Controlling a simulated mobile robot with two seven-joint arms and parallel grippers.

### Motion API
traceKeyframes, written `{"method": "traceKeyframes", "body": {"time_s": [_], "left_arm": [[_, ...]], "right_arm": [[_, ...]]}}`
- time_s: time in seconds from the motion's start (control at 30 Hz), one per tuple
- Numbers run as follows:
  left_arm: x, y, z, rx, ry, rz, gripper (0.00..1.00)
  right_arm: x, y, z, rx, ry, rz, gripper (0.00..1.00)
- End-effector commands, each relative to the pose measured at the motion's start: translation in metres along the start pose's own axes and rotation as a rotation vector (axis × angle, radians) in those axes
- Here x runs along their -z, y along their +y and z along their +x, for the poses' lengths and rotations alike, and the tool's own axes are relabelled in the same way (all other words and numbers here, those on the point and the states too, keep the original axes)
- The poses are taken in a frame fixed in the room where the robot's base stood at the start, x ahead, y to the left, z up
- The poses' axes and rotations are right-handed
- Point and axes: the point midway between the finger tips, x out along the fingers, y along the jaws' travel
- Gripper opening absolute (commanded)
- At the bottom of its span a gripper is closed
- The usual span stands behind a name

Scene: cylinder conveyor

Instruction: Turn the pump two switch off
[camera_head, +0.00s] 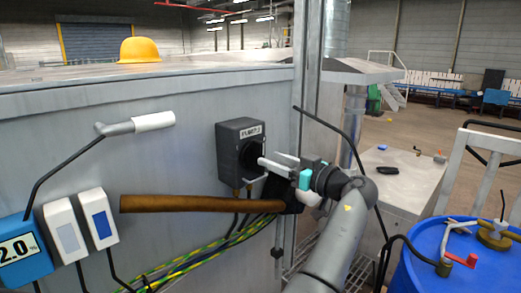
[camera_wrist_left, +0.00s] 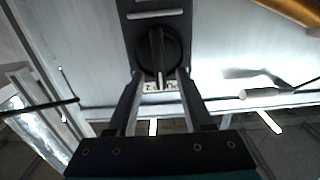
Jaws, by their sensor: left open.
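The pump two switch is a dark grey box (camera_head: 240,150) on the grey metal wall in the head view, with a label at its top that reads like PUMP 2. Its round black knob (camera_wrist_left: 157,48) shows in the left wrist view, with its grip ridge in line with my fingers' direction. My left gripper (camera_head: 268,159) is open, with its fingertips just in front of the box's right side. In the left wrist view the fingers (camera_wrist_left: 160,76) stand apart on either side of the knob's near edge; contact cannot be told. My right gripper is not in view.
A brown bar (camera_head: 190,204) runs below the switch box, with cables (camera_head: 215,252) beneath. A white-ended lever (camera_head: 153,121) and two white switches (camera_head: 66,230) are on the left. A yellow helmet (camera_head: 139,49) lies on top. A blue barrel (camera_head: 450,262) stands at right.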

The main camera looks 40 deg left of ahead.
Motion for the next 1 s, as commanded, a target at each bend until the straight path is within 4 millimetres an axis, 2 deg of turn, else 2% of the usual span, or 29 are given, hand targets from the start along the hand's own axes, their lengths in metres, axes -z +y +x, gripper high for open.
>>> {"method": "traceKeyframes", "body": {"time_s": [0.1,0.3,0.67,1.0], "left_arm": [[0.002,0.000,0.023,0.002,0.001,0.003,0.51],[0.001,0.000,0.046,0.000,0.001,0.002,0.51],[0.000,0.000,0.052,-0.001,0.000,0.001,0.51],[0.000,0.000,0.051,-0.001,0.000,0.001,0.15]], "right_arm": [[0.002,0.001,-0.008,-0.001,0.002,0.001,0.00],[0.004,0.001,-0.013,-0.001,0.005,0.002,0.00],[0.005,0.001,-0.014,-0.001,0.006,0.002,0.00],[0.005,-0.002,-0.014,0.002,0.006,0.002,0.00]]}}
